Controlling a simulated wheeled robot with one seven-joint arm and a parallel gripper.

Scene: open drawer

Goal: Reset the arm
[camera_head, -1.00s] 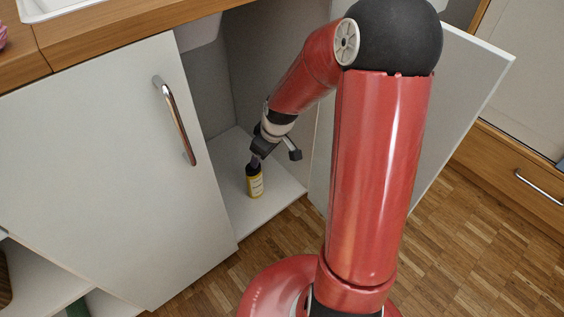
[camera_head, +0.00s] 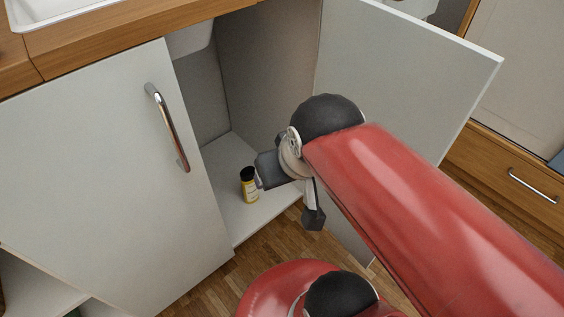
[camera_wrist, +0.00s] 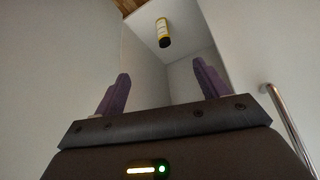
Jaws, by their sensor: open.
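My gripper (camera_wrist: 165,84) is open, with its two purple fingers apart and nothing between them in the wrist view. In the head view my gripper is partly hidden by its own body, in front of the open cabinet. A small yellow bottle with a black cap (camera_head: 250,188) stands upright on the cabinet floor. It also shows beyond the fingers in the wrist view (camera_wrist: 163,33), apart from them. My red arm reaches in from the lower right of the head view.
The left cabinet door (camera_head: 110,180) with its metal handle (camera_head: 168,128) stands left of the opening. The right door (camera_head: 410,75) is swung open behind my arm. The wooden counter (camera_head: 120,35) runs above. A wooden drawer (camera_head: 510,180) is at the right.

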